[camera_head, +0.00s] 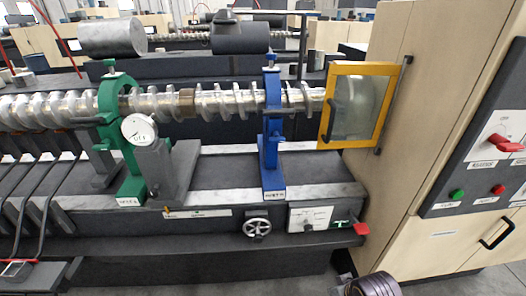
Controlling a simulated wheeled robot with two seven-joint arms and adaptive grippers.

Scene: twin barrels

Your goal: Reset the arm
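Neither of my grippers can be made out in the head view. A dark ribbed round part at the bottom edge, right of centre, may be a piece of my own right arm, but no fingers show on it. No part of my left arm is clearly visible. No object is seen in a gripper.
A long machine bed (225,170) carries a metal screw shaft (220,103), held by a green stand (109,110) and a blue stand (271,130). A yellow-framed window door (356,66) stands open beside a wooden cabinet (428,140) with a red-handled control panel (490,175).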

